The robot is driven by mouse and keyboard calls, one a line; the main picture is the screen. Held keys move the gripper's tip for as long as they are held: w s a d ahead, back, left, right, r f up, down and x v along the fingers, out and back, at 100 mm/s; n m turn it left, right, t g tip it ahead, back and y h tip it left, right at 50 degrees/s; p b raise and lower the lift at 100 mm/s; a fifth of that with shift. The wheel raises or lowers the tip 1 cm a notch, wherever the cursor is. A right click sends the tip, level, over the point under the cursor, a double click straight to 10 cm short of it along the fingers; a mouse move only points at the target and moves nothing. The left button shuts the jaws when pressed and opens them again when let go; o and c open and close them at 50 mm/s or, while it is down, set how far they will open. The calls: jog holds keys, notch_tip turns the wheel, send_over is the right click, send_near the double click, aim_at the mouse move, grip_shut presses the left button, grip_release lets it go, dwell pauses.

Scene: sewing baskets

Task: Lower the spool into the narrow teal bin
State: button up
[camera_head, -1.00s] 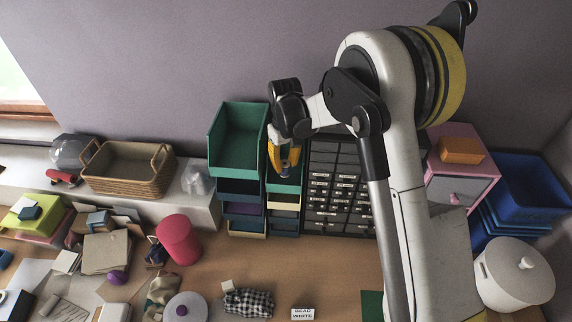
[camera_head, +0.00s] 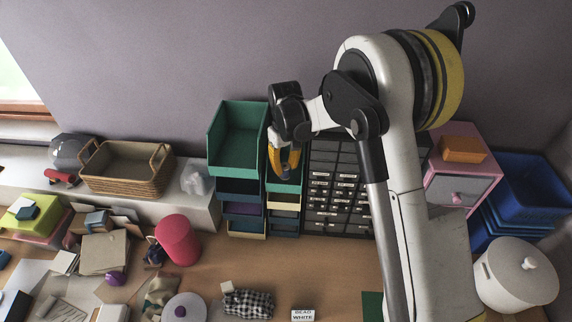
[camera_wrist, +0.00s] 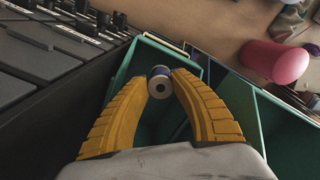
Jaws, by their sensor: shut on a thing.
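My gripper (camera_head: 284,169) is over the narrow teal bin (camera_head: 285,186), its yellow fingers pointing down at the bin's opening. In the wrist view my gripper (camera_wrist: 160,78) is shut on a small spool (camera_wrist: 160,82), with a pale end and dark blue thread, held between the fingertips. The narrow teal bin's walls (camera_wrist: 150,54) surround the spool in that view, with dark teal space below. I cannot tell how far below the rim the spool is. In the head view the spool is hard to make out among the fingers.
A wider teal bin (camera_head: 238,165) stands directly left of the narrow one. A dark drawer cabinet (camera_head: 338,185) stands close on the right. Smaller bins lie below.

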jog(key=shift+f+b, duration=1.4)
jog(key=shift+f, duration=0.3)
dwell(0.6)
jog(key=o, duration=1)
